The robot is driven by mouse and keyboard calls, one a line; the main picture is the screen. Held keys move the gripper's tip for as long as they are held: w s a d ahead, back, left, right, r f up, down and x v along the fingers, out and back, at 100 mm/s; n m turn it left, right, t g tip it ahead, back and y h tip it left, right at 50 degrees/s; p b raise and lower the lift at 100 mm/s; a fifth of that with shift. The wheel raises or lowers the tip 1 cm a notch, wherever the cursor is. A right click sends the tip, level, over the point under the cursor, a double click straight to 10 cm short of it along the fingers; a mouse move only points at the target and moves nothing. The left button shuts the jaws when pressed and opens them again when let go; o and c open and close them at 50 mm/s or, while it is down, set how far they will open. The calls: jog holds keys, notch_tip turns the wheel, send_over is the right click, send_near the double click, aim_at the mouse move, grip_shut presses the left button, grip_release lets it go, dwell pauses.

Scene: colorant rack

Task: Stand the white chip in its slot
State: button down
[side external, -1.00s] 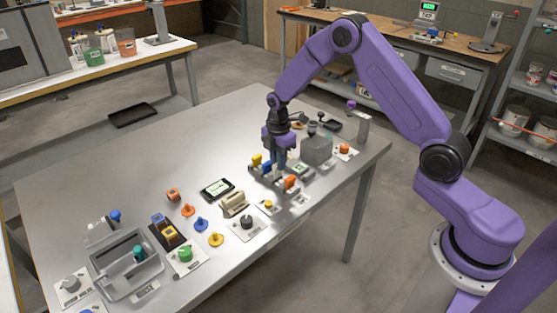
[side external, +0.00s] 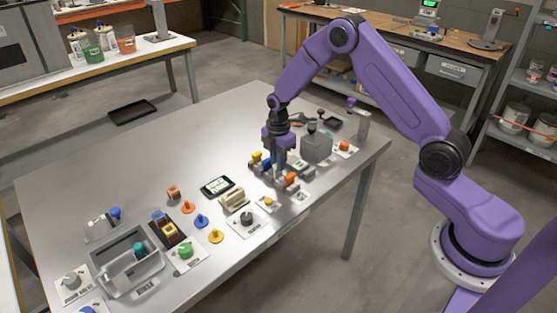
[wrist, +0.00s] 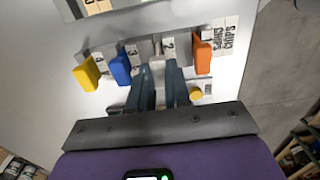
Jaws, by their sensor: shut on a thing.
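My gripper (wrist: 158,84) is shut on the white chip (wrist: 157,66), whose pale upper part shows between the fingertips in the wrist view. The chip is at the slotted rack (wrist: 147,48), between the blue chip (wrist: 121,69) and the slot marked 2. Its lower edge is hidden, so I cannot tell how deep it sits in a slot. The yellow chip (wrist: 87,73) stands at the rack's left end and the orange chip (wrist: 203,52) at its right. In the side view my gripper (side external: 279,165) points down at the rack, hiding most of the white chip.
A grey block (side external: 316,147) stands close behind the rack. A cream-coloured holder (side external: 234,199), a black-framed display (side external: 217,187) and a black knob (side external: 247,218) lie to the left. A grey bin (side external: 120,285) stands at the near left. The table's back left is clear.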

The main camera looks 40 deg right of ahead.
jog(key=shift+f, duration=0.5)
dwell(0.4)
jog(key=c, duration=0.7)
grip_release()
jog(key=shift+o, duration=0.2)
jog(key=shift+r, duration=0.1)
jog(key=shift+r, duration=3.45)
